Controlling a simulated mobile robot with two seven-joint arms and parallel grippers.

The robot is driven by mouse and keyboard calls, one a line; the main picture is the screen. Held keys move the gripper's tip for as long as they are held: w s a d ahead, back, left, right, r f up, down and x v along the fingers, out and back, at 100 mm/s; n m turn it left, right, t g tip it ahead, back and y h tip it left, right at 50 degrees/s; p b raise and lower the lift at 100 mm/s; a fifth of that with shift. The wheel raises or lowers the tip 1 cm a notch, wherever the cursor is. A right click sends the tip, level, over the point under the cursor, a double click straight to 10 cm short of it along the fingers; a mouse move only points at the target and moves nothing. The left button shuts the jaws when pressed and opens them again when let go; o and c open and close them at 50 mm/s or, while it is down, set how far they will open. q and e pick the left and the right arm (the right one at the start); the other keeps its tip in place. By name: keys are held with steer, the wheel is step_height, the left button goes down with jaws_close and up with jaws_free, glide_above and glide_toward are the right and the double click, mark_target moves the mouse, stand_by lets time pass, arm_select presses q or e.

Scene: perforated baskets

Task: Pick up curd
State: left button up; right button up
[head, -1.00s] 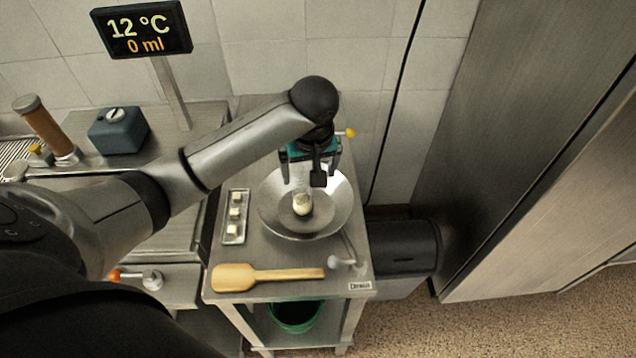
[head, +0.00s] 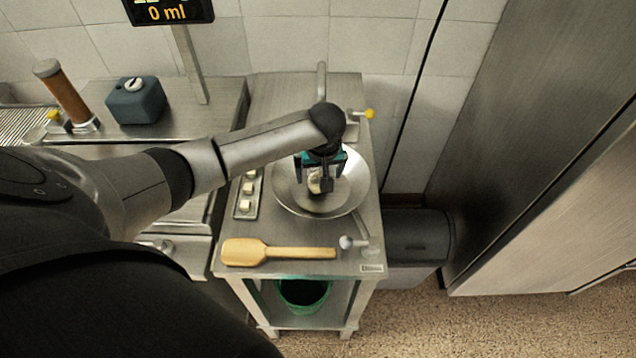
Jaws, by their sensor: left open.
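The curd (head: 314,183) is a small pale lump in a shallow round metal bowl (head: 343,205) on the steel table. My left gripper (head: 320,184) is over the bowl, pointing down, with its fingers at the curd. It is open, and the fingers partly hide the curd. I cannot tell whether a finger touches it. My right gripper is not in view.
A tray (head: 244,211) with small pale cubes lies left of the bowl. A wooden paddle (head: 278,251) lies along the table's front edge, near a small white-knobbed handle (head: 347,242). A green bucket (head: 303,292) stands on the shelf below. A dark bin (head: 418,236) stands at the right.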

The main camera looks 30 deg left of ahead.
arm_select(q)
steer(key=shift+x, duration=1.2)
steer(key=c, duration=1.4)
steer(key=shift+c, duration=0.4)
steer(key=shift+r, duration=0.15)
